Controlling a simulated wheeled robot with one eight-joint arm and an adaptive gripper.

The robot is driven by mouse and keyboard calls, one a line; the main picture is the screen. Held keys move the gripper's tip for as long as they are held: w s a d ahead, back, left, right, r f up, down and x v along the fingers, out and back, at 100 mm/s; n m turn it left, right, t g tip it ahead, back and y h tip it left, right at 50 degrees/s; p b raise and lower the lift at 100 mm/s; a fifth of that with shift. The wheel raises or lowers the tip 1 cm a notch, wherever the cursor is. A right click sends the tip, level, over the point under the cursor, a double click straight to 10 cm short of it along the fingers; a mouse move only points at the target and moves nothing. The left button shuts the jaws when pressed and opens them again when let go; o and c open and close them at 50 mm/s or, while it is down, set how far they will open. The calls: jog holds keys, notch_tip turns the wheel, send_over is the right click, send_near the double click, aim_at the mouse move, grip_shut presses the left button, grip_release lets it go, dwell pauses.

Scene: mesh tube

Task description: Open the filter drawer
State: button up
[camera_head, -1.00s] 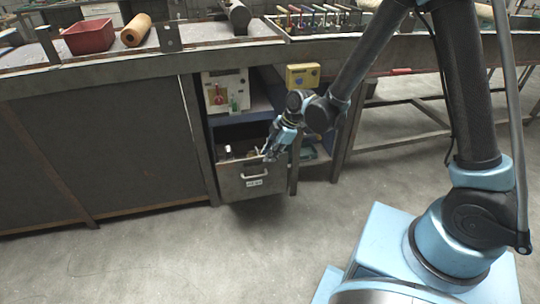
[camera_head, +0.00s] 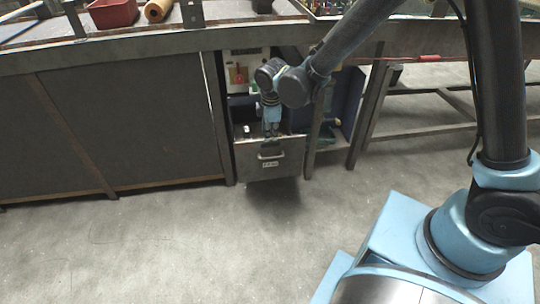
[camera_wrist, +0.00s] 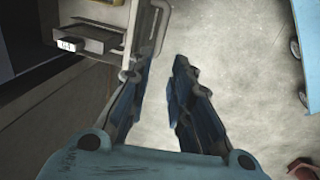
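The grey metal filter drawer (camera_head: 285,162) sits low in the bench, with a pale handle (camera_head: 271,156) and a white label on its front. In the wrist view the drawer front (camera_wrist: 131,28) is at the upper left and the inside is partly visible, so it stands at least partly open. Its handle (camera_wrist: 160,28) sticks out to the right of the front. My gripper (camera_head: 270,134) points down at the drawer in the head view. In the wrist view my gripper (camera_wrist: 161,66) is open, with bare floor between its fingers. Its left fingertip is close to the handle; contact is unclear.
Above the drawer is a shelf with a pale panel (camera_head: 240,70) and a red part. A red bin (camera_head: 112,13) and an orange-brown roll (camera_head: 157,10) are on the bench top. The concrete floor (camera_head: 150,240) in front is clear.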

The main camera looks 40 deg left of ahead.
aim_at(269, 158)
jog(key=f, duration=0.4)
jog(key=w+a+f, duration=0.1)
jog(key=f, duration=0.4)
jog(key=w+a+f, duration=0.1)
jog(key=f, duration=0.4)
jog(key=shift+f, duration=0.15)
jog(key=shift+s, duration=0.1)
grip_shut()
